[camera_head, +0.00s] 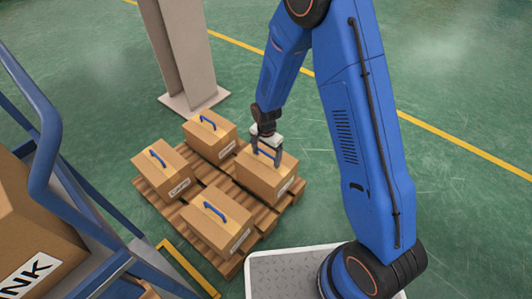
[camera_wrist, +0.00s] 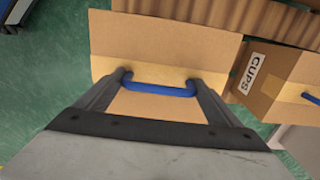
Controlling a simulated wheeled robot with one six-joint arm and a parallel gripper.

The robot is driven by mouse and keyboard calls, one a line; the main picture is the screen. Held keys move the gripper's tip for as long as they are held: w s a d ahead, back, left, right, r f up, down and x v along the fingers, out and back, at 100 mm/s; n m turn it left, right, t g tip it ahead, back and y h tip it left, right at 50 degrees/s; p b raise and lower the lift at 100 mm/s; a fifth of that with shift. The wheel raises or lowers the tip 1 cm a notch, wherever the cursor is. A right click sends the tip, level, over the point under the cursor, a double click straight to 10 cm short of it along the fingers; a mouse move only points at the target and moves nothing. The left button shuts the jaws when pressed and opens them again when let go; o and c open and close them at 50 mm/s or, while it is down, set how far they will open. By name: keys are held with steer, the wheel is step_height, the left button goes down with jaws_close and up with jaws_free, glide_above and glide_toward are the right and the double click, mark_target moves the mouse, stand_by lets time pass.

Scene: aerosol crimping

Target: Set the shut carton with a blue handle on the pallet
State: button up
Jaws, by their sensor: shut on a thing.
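The shut carton with a blue handle (camera_head: 262,178) sits at the right corner of the wooden pallet (camera_head: 228,266). My gripper (camera_head: 266,158) is above it, with its fingers shut on the blue handle. In the wrist view the handle (camera_wrist: 160,89) runs between my two fingers, over the carton's top (camera_wrist: 150,45). The carton looks level and in line with the pallet; I cannot tell whether its underside touches the boards. Three other cartons with blue handles stand on the pallet: one at the back (camera_head: 210,138), one at the left (camera_head: 163,170), one in front (camera_head: 217,221).
A beige column (camera_head: 180,50) stands behind the pallet. At the left is a blue-framed rack (camera_head: 45,140) with a large carton (camera_head: 35,235). A yellow rail (camera_head: 185,270) is near the pallet's front left. Green floor to the right is clear.

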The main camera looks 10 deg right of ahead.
steer(key=shift+f, duration=1.4)
steer(key=o, duration=1.9)
